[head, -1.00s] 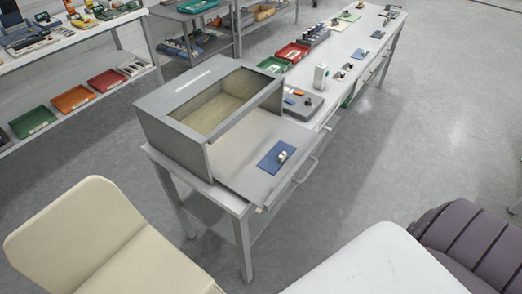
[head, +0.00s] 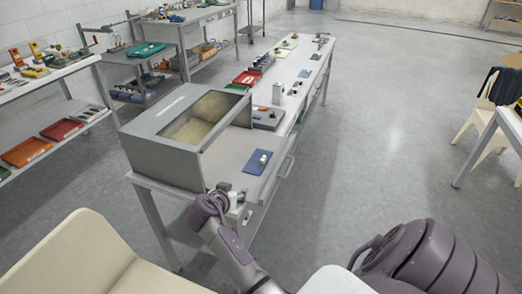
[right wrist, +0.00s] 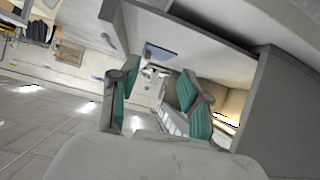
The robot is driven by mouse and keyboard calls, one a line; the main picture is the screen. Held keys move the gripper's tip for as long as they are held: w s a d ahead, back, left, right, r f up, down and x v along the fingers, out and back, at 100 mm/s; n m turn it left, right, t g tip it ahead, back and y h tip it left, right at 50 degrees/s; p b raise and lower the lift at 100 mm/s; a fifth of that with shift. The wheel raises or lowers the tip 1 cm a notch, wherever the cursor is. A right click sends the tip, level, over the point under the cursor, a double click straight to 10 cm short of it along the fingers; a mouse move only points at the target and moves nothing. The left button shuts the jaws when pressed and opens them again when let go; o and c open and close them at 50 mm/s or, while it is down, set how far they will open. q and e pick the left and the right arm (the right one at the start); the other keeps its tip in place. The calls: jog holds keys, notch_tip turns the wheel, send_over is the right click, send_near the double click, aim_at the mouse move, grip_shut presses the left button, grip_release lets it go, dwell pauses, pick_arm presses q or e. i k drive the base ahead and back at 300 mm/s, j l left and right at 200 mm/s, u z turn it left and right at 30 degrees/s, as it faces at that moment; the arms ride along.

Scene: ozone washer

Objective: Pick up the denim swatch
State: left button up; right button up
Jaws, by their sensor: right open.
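A blue denim swatch (head: 255,166) lies flat on the open front shelf of the grey box-shaped washer (head: 160,145). A small white object (head: 263,159) sits on the swatch. My right gripper (head: 229,191) is at the near edge of this shelf, apart from the swatch and nearer to me. In the right wrist view my right gripper (right wrist: 155,82) is open, with green-padded fingers and nothing between them. The blue swatch (right wrist: 160,52) shows beyond the fingertips there. My left gripper is out of view.
A cream chair (head: 75,262) stands near left. The floor right of the bench is clear.

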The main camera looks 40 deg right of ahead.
aim_at(257, 164)
jog(key=i+l, duration=0.1)
jog(key=l, duration=0.25)
jog(key=i+l, duration=0.1)
jog(key=l, duration=0.3)
jog(key=i+l, duration=0.1)
jog(key=l, duration=0.25)
jog(key=i+l, duration=0.1)
jog(key=l, duration=0.25)
jog(key=u, duration=0.05)
